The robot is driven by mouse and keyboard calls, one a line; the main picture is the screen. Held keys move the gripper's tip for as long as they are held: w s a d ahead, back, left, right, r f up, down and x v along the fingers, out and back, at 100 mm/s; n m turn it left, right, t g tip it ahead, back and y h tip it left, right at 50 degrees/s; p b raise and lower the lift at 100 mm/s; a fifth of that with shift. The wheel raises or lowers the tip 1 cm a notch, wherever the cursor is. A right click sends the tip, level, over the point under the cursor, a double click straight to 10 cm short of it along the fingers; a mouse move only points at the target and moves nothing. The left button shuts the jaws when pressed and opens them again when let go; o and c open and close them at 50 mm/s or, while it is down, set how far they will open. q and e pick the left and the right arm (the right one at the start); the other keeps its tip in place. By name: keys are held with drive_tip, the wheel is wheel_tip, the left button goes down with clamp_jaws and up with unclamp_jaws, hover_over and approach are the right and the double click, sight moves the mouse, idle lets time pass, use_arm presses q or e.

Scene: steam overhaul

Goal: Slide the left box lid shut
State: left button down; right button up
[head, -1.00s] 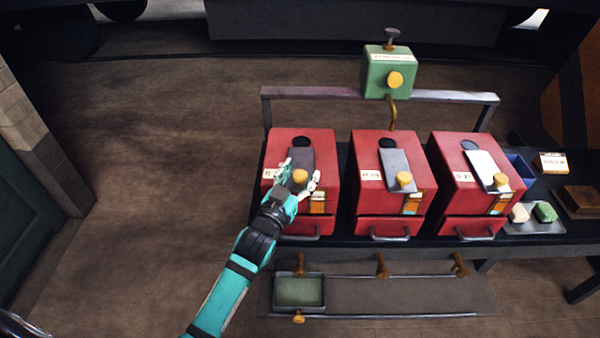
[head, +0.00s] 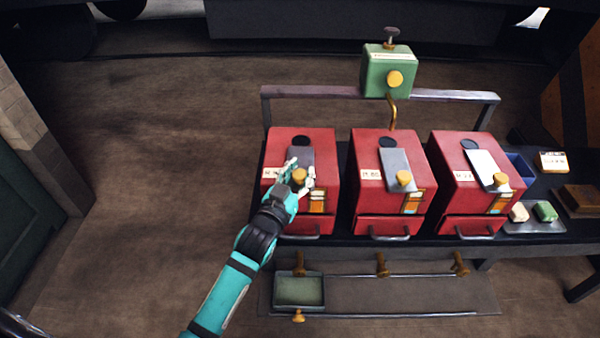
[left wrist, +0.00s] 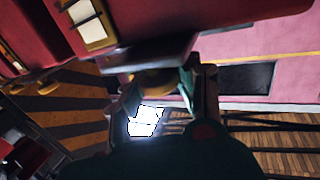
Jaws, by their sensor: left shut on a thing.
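The left red box (head: 318,148) stands on the dark bench. Its grey sliding lid (head: 301,158) lies on top, with the dark round opening (head: 301,140) partly showing beyond the lid's far edge. My left gripper (head: 301,182) is at the lid's yellow knob (head: 300,175), with fingers on both sides, shut on it. In the left wrist view the knob (left wrist: 152,83) sits between the fingers under the lid's dark slab (left wrist: 150,53). My right gripper is not in view.
Two similar red boxes (head: 366,160) (head: 447,160) stand to the right with lids and yellow knobs. A green tank (head: 380,75) hangs on a rail behind. A green tray (head: 299,292) is below the bench front. Floor to the left is clear.

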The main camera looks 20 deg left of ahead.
sight(301, 162)
use_arm(q)
drive_tip(key=w, duration=0.2)
drive_tip(key=w+a, duration=0.1)
drive_tip(key=w, duration=0.3)
drive_tip(key=shift+w+a+b, duration=0.3)
drive_tip(key=shift+w+a, duration=0.05)
drive_tip(key=shift+a, duration=0.1)
drive_tip(key=c, duration=0.9)
unclamp_jaws()
drive_tip(key=shift+s+a, duration=0.15)
drive_tip(key=shift+a, duration=0.1)
drive_tip(key=shift+s+d, duration=0.1)
drive_tip(key=shift+s, duration=0.1)
drive_tip(key=s, duration=0.4)
drive_tip(key=s+a, duration=0.1)
drive_tip(key=s, duration=0.6)
drive_tip(key=shift+s+a, duration=0.35)
